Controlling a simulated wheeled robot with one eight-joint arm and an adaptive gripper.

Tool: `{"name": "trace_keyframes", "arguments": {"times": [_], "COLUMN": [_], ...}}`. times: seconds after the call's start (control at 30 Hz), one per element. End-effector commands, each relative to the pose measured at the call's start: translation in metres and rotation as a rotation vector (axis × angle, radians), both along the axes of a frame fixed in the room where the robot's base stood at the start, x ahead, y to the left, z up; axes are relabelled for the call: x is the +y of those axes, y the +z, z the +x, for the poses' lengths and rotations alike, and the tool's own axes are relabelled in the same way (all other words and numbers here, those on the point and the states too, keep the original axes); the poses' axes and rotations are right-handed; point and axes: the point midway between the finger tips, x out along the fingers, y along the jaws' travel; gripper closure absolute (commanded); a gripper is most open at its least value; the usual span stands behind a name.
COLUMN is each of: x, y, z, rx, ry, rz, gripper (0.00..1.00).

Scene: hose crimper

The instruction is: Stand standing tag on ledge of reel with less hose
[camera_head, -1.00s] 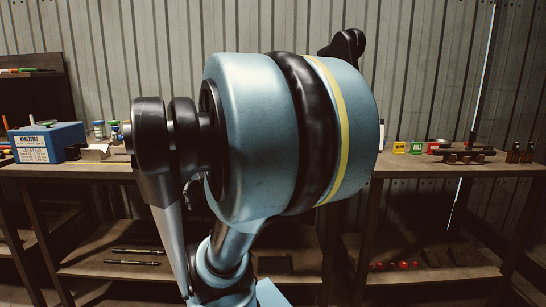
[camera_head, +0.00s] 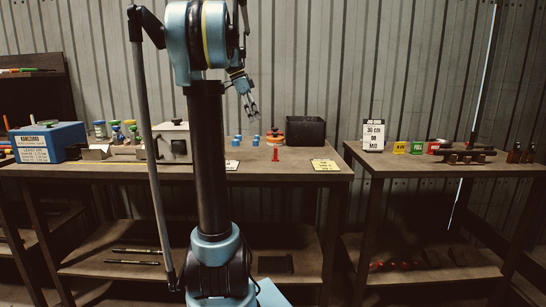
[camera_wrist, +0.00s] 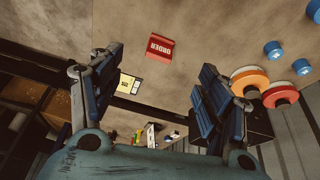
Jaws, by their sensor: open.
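A red tag reading ORDER (camera_wrist: 160,46) shows between my fingers in the wrist view. In the head view a small red upright piece (camera_head: 275,154), apparently this tag, stands near the middle table's front edge. Two round reel-like pieces, one orange (camera_wrist: 249,80) and one red (camera_wrist: 281,95), are at the right of the wrist view; in the head view they overlap as one orange-red shape (camera_head: 275,137) behind the tag. I cannot tell how much hose either holds. My gripper (camera_head: 252,107) is open and empty above the table; its spread fingers also show in the wrist view (camera_wrist: 158,85).
Several blue cylinders (camera_head: 237,140) stand left of the reels. A black box (camera_head: 305,131) is behind right, and a yellow card (camera_head: 325,165) lies at the front right. A grey machine (camera_head: 174,143) is left. The right table (camera_head: 420,167) holds a sign and colored tags, including FULL (camera_head: 416,147).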

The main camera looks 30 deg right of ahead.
Motion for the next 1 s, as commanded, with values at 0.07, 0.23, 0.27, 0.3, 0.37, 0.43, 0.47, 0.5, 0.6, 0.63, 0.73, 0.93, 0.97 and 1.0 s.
{"name": "trace_keyframes", "arguments": {"times": [0.07, 0.23, 0.27, 0.3, 0.37, 0.43, 0.47, 0.5, 0.6, 0.63, 0.73, 0.93, 0.97, 1.0], "x": [-0.016, -0.032, -0.034, -0.036, -0.038, -0.042, -0.043, -0.046, -0.051, -0.053, -0.058, -0.068, -0.069, -0.07], "y": [0.006, 0.01, 0.009, 0.006, -0.001, -0.012, -0.017, -0.024, -0.04, -0.045, -0.061, -0.089, -0.092, -0.096], "z": [0.006, 0.01, 0.01, 0.009, 0.008, 0.005, 0.004, 0.003, -0.001, -0.002, -0.006, -0.012, -0.013, -0.013], "rx": [-0.004, -0.01, -0.011, -0.012, -0.012, -0.012, -0.012, -0.012, -0.012, -0.012, -0.011, -0.011, -0.011, -0.011], "ry": [-0.063, -0.137, -0.142, -0.145, -0.147, -0.146, -0.145, -0.145, -0.145, -0.145, -0.144, -0.144, -0.144, -0.143], "rz": [-0.016, -0.036, -0.036, -0.038, -0.038, -0.038, -0.038, -0.038, -0.038, -0.038, -0.038, -0.038, -0.038, -0.037], "gripper": [0.3, 0.3, 0.3, 0.3, 0.3, 0.3, 0.3, 0.3, 0.3, 0.3, 0.3, 0.3, 0.3, 0.3]}}
